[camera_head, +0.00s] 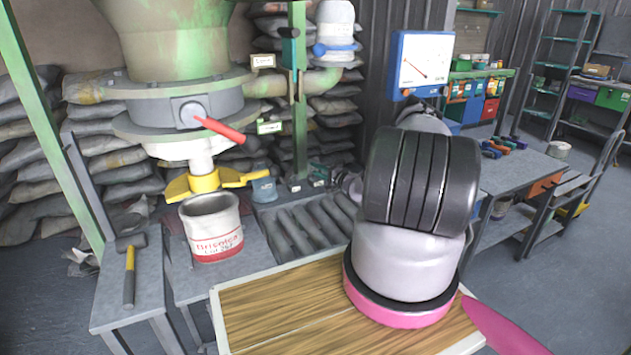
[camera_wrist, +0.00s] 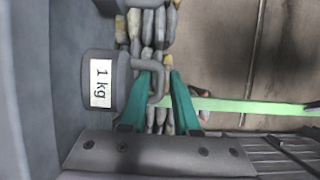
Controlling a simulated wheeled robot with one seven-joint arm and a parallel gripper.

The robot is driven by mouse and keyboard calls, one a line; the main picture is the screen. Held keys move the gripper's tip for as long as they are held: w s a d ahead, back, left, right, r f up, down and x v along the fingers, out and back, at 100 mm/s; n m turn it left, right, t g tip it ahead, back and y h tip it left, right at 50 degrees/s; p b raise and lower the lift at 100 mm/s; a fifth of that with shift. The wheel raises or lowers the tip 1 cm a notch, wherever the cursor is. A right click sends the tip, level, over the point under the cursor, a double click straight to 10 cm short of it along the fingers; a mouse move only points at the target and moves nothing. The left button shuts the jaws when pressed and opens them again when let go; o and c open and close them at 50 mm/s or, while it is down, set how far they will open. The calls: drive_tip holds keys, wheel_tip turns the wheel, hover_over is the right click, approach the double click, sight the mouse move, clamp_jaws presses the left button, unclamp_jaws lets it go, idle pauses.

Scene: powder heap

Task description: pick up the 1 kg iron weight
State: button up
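The 1 kg iron weight (camera_wrist: 100,70) is a dark grey cylinder with a white "1 kg" label, at the left in the wrist view. Its hooked handle reaches to the right, between the two teal fingers of my gripper (camera_wrist: 160,75). The fingers stand apart on either side of the handle bar, and a small gap seems to show at the right finger. In the head view my gripper (camera_head: 318,176) shows as small teal fingers left of my arm, beside the grey bench; the weight there is too small to make out surely.
A white bucket (camera_head: 214,240) with a red band stands under the hopper's yellow valve (camera_head: 205,184). A roller bed (camera_head: 310,228) lies in front of my gripper. A hammer (camera_head: 129,275) lies on the left bench. A dial scale (camera_head: 424,62) and green post (camera_head: 299,110) stand behind.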

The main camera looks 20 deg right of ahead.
drive_tip(key=shift+w, duration=0.15)
clamp_jaws()
idle(1.3)
drive_tip(key=shift+r, duration=0.2)
